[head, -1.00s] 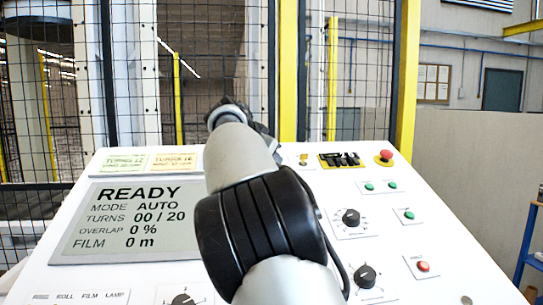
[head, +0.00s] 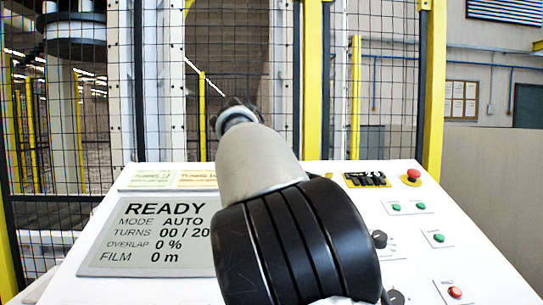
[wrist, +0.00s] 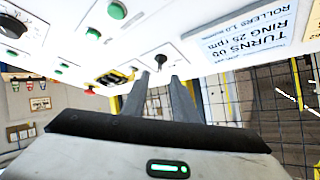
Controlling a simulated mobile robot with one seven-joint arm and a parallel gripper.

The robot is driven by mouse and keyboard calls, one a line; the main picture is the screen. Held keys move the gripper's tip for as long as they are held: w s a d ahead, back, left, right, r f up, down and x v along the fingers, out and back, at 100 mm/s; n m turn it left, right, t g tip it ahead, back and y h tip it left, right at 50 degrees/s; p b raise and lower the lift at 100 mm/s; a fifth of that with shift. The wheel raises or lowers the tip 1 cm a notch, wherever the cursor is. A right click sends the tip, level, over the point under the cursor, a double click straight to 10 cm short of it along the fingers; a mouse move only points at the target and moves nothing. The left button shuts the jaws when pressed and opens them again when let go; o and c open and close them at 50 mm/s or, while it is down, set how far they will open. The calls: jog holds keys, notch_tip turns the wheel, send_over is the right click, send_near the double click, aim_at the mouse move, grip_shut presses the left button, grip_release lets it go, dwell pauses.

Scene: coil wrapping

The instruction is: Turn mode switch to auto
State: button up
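The white control panel (head: 135,290) has a grey display (head: 150,235) that reads READY and MODE AUTO. In the wrist view, a small dark switch (wrist: 160,61) stands on a white plate; I cannot read its labels or tell its position. It may be the mode switch. My gripper (wrist: 161,77) has its two dark fingers apart, with nothing seen held between them. The switch shows just beyond and between the fingertips; contact cannot be told. In the head view my arm hides the fingers and part of the panel's upper middle.
A red emergency button (head: 413,175) stands at the panel's upper right. Green buttons (head: 438,238), a red button (head: 455,292) and a black knob (head: 380,239) are on the right. A mesh fence (head: 170,100) with yellow posts (head: 433,90) stands behind the panel.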

jog(key=v, duration=1)
jog(key=shift+s, duration=0.25)
jog(key=shift+a, duration=0.15)
